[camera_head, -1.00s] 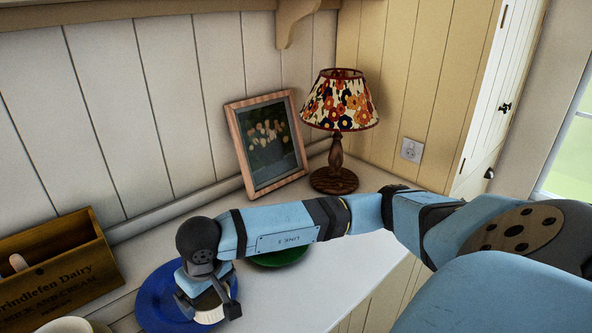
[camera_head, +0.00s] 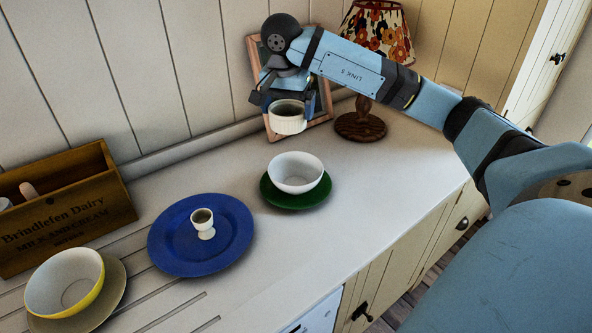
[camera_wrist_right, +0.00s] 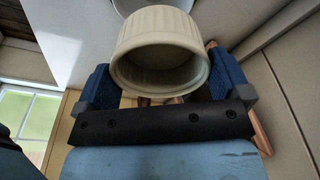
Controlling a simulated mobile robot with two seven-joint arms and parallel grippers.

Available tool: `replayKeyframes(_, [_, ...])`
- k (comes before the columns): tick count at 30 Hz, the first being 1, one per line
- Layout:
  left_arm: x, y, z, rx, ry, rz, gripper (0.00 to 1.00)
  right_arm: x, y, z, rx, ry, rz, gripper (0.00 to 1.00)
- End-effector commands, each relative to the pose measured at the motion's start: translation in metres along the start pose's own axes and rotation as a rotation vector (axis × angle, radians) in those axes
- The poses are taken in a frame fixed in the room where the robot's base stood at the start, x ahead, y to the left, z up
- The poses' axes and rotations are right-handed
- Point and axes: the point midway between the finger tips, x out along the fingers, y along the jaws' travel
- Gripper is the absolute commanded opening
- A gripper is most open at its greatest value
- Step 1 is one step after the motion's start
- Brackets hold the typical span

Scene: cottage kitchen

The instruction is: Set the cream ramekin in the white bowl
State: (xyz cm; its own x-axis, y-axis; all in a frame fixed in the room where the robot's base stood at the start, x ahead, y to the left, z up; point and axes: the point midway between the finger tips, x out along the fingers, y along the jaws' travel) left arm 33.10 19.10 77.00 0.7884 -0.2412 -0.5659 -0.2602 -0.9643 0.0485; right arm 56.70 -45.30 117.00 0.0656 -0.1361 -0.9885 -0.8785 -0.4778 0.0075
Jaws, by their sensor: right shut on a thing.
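The cream ramekin (camera_head: 288,118) is held in the air by my right gripper (camera_head: 286,100), which is shut on it. It is roughly upright, behind and above the white bowl. In the right wrist view the ramekin (camera_wrist_right: 160,45) sits between the two blue fingers (camera_wrist_right: 170,90). The white bowl (camera_head: 296,172) stands on a green plate (camera_head: 284,201) and looks empty. Part of a white round rim, likely the bowl (camera_wrist_right: 133,6), shows at the top of the right wrist view. My left gripper is not in view.
A white egg cup (camera_head: 203,225) stands on a blue plate (camera_head: 172,255). A yellow bowl (camera_head: 62,283) on a beige plate (camera_head: 112,290) and a wooden box (camera_head: 100,185) are at the left. A picture frame (camera_head: 325,100) and a lamp (camera_head: 362,122) stand behind the gripper.

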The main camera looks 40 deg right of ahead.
Motion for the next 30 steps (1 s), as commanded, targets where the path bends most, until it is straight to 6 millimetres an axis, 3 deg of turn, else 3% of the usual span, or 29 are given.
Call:
replayKeyframes(4, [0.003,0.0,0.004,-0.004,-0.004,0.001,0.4,-0.012,0.01,-0.018,0.094,0.0,0.014,0.66])
replayKeyframes(8, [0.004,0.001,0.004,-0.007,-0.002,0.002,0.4,-0.004,0.013,-0.02,0.12,-0.002,0.022,0.66])
replayKeyframes(21, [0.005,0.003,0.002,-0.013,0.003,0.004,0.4,0.105,0.013,-0.003,0.119,-0.004,0.024,0.66])
replayKeyframes(25, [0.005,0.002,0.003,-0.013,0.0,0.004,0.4,0.128,0.012,0.0,0.119,-0.002,0.023,0.66])
replayKeyframes(30, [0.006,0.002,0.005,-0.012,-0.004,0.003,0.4,0.14,0.011,0.002,0.119,-0.001,0.019,0.66])
